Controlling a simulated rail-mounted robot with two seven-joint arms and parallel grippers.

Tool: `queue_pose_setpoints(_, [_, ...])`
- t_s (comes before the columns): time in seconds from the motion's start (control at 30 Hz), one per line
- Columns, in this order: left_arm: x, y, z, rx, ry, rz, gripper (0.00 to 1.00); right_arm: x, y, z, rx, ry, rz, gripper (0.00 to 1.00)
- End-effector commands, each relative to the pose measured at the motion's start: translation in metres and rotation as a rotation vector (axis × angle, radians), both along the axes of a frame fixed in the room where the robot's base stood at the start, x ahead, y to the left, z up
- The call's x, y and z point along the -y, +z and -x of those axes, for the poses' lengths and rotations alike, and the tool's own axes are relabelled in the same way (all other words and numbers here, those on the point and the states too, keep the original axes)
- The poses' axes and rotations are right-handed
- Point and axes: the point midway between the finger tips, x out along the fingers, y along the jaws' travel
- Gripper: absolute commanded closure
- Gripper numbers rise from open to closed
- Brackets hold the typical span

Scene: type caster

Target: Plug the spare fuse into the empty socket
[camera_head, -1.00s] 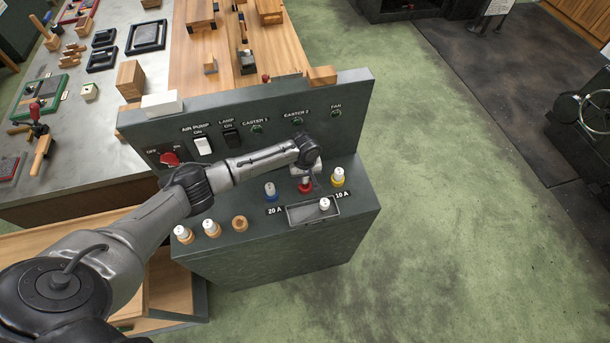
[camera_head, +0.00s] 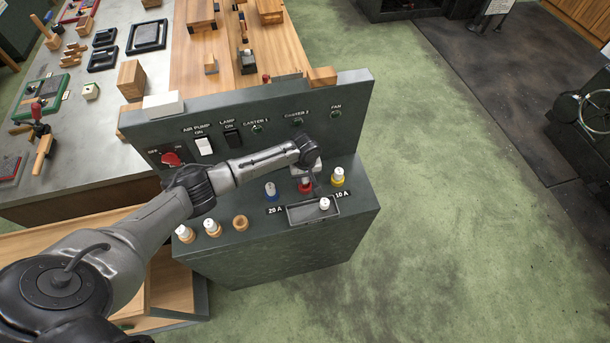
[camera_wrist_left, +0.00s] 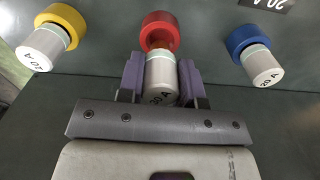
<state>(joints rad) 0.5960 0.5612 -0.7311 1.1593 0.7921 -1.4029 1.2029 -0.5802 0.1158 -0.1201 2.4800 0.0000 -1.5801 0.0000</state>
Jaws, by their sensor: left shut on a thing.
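My left gripper (camera_wrist_left: 160,85) is shut on a pale grey fuse (camera_wrist_left: 162,78) whose marking seems to read 30 A. The fuse lines up with the red ring socket (camera_wrist_left: 158,24) at its far end; I cannot tell how deep it sits. In the head view the gripper (camera_head: 308,180) is over the red socket (camera_head: 305,187), with my wrist hiding part of it. A white fuse (camera_head: 324,203) lies in the grey tray (camera_head: 298,219). At the left front, a wooden ring socket (camera_head: 240,223) looks empty, beside two wooden sockets (camera_head: 213,233) with white fuses.
A yellow socket (camera_wrist_left: 66,20) with a 10 A fuse (camera_wrist_left: 41,48) and a blue socket (camera_wrist_left: 248,38) with a 20 A fuse (camera_wrist_left: 263,66) flank the red one. The upright switch panel (camera_head: 350,103) stands close behind. The green floor at the right is open.

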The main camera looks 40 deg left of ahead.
Motion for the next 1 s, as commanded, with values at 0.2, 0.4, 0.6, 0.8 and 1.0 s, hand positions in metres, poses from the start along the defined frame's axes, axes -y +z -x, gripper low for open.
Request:
queue_pose_setpoints(0.2, [0.0,-0.006,0.0,-0.001,0.0,0.001,0.9,0.001,-0.002,0.0,0.0,0.004,0.005,0.42])
queue_pose_setpoints(0.4, [0.0,-0.011,0.0,-0.001,0.0,0.0,0.9,0.003,-0.004,0.0,0.0,0.005,0.009,0.42])
queue_pose_setpoints(0.6, [0.0,-0.015,0.0,-0.001,0.0,0.0,0.9,0.002,-0.005,0.0,0.0,0.006,0.008,0.42])
queue_pose_setpoints(0.8, [0.0,-0.02,0.0,-0.001,0.0,0.0,0.9,0.002,-0.007,0.0,0.0,0.004,0.007,0.42])
queue_pose_setpoints(1.0, [0.0,-0.025,0.0,-0.001,0.001,-0.001,0.9,0.001,-0.009,0.0,0.0,0.001,0.002,0.42])
